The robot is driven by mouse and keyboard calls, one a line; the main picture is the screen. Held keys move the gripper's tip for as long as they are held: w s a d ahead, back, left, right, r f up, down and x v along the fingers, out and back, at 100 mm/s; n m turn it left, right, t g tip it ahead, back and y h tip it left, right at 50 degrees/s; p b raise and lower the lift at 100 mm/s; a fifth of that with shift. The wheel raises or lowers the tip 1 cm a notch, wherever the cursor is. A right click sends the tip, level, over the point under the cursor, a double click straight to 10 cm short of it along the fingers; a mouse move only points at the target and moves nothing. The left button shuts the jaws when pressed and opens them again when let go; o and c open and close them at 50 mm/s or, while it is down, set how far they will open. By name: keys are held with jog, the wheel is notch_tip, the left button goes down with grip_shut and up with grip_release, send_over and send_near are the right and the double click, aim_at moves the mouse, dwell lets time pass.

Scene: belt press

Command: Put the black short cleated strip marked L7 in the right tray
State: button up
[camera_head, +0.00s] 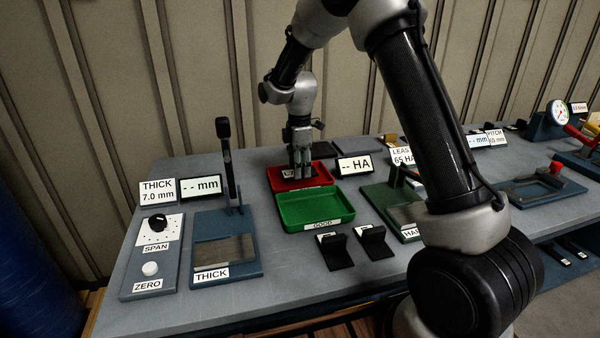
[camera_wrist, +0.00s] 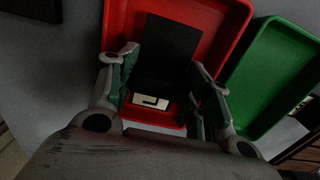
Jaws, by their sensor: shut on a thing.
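My gripper (camera_head: 300,174) is low over the red tray (camera_head: 318,178), fingers pointing down. In the wrist view my gripper (camera_wrist: 165,95) is shut on a black strip (camera_wrist: 170,50) with a white label, whose mark I cannot read for sure. The strip is within the outline of the red tray (camera_wrist: 235,25); I cannot tell whether it touches the tray floor. The green tray (camera_head: 308,210), labelled GOOD, stands just in front of the red one and looks empty; it also shows in the wrist view (camera_wrist: 275,80).
Two black cleated pieces (camera_head: 336,251) (camera_head: 373,242) stand in front of the green tray. The THICK gauge (camera_head: 225,252) with its upright lever is at left, a green hardness stand (camera_head: 385,208) at right. Display signs stand around the trays.

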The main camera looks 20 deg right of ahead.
jog(key=shift+f, duration=1.1)
jog(key=o, duration=1.2)
jog(key=shift+f, duration=0.15)
jog(key=shift+c, duration=0.2)
